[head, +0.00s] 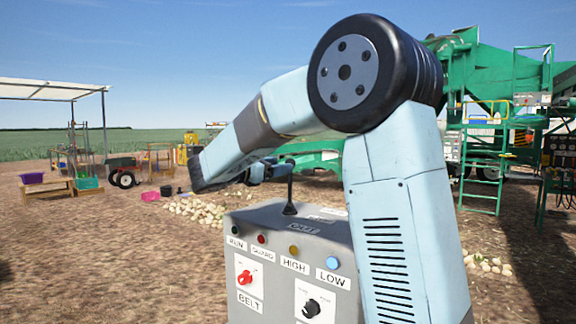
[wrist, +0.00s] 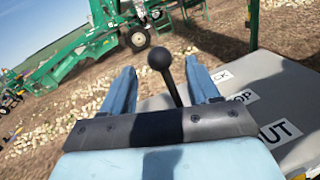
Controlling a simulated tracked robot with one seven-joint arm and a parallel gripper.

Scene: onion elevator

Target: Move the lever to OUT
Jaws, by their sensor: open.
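The lever is a black stick with a round black knob (wrist: 160,59); in the wrist view it rises between the two blue fingers of my open gripper (wrist: 161,88). I cannot tell whether a finger touches it. A label reading OUT (wrist: 280,132) lies to the right on the grey box top, with a partly hidden label ending in OP (wrist: 243,97) and one ending in CK farther off. In the head view the lever (head: 290,190) stands nearly upright on the grey control box (head: 270,218). My gripper (head: 262,170) is beside its upper part, partly hidden behind my arm.
The box front carries several coloured lamps, a red BELT knob (head: 245,277) and a black knob (head: 311,307). Green elevator machinery (head: 485,160) stands behind at right. Onions (head: 195,210) lie on the ground. My arm hides part of the box's right side.

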